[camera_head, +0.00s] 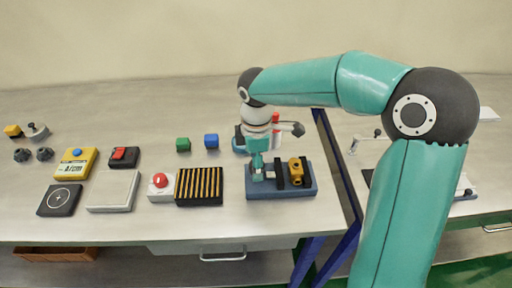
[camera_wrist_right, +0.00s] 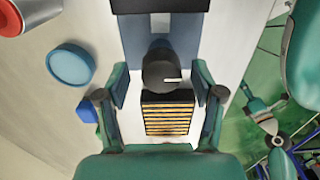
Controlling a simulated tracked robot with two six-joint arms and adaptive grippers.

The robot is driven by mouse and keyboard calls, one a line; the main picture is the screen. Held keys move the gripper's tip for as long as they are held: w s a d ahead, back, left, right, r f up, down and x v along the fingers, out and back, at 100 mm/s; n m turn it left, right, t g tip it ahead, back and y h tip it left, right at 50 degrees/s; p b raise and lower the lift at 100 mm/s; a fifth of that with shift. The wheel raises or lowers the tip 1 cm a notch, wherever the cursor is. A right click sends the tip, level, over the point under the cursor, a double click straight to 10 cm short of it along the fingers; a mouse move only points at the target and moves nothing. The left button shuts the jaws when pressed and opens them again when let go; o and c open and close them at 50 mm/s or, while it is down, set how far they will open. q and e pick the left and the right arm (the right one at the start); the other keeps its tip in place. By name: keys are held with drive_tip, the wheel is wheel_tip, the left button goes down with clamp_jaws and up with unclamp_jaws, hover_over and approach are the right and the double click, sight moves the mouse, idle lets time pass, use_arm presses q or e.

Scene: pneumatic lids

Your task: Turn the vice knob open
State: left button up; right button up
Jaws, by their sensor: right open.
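The vice stands near the table's right edge in the head view, with a blue-grey base (camera_head: 285,191), dark jaws and a yellow part (camera_head: 296,170) at its right. My right gripper (camera_head: 258,170) points down at the vice's left end. In the right wrist view my right gripper (camera_wrist_right: 160,98) is open, one finger on each side of a round dark knob (camera_wrist_right: 160,70) with a pale mark. The knob lies between the fingers, and gaps show on both sides. The vice's base (camera_wrist_right: 131,38) runs up from the knob. In the head view the gripper hides the knob. My left gripper is out of view.
A black and yellow striped block (camera_head: 199,201) stands just left of the vice. Beside it is a red button box (camera_head: 160,194).

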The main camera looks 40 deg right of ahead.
wheel_tip(320, 180, up, 11)
drive_tip(key=shift+r, duration=0.2)
idle(0.6)
